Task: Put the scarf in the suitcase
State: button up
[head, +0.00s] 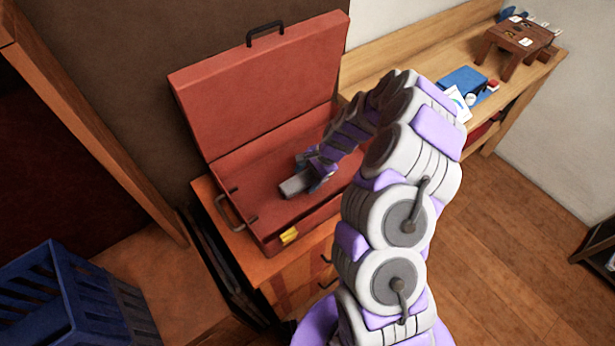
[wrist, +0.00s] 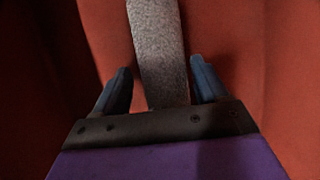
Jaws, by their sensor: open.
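The red suitcase (head: 225,178) stands open on a wooden cabinet, its lid raised at the back. A grey scarf (head: 294,186) is inside the suitcase, by my gripper (head: 314,180). In the wrist view the scarf (wrist: 160,50) runs as a grey strip from the top edge down between the two dark fingers of my gripper (wrist: 160,88). The fingers are apart, with a gap on each side of the scarf. Red suitcase lining fills the background there. My arm hides the right part of the suitcase in the head view.
A blue crate (head: 72,300) stands at the lower left. A wooden bench (head: 400,60) at the back right holds a blue book (head: 462,80) and a small wooden stool (head: 520,38). The wooden floor (head: 510,230) at the right is clear.

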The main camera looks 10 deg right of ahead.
jog(key=w+a+p+v, duration=0.1)
jog(key=p+v, duration=0.1)
jog(key=v, duration=0.8)
jog(key=s+a+r+n+g+h, duration=0.1)
jog(key=s+a+r+n, duration=0.3)
jog(key=s+r, duration=0.35)
jog(key=s+a+r+n, duration=0.35)
jog(key=s+r, duration=0.25)
jog(key=r, duration=0.2)
jog(key=s+d+r+n+h, duration=0.1)
jog(key=s+r+n+h, duration=0.1)
jog(key=s, duration=0.9)
jog(key=s+d+r+n+g+h, duration=0.1)
jog(key=s+d+r+n+h, duration=0.1)
jog(key=s, duration=1)
notch_tip(320, 180, up, 2)
jog(key=shift+s+n+g, duration=0.25)
jog(key=shift+n+g, duration=0.05)
jog(key=shift+n, duration=0.55)
jog(key=shift+c, duration=0.5)
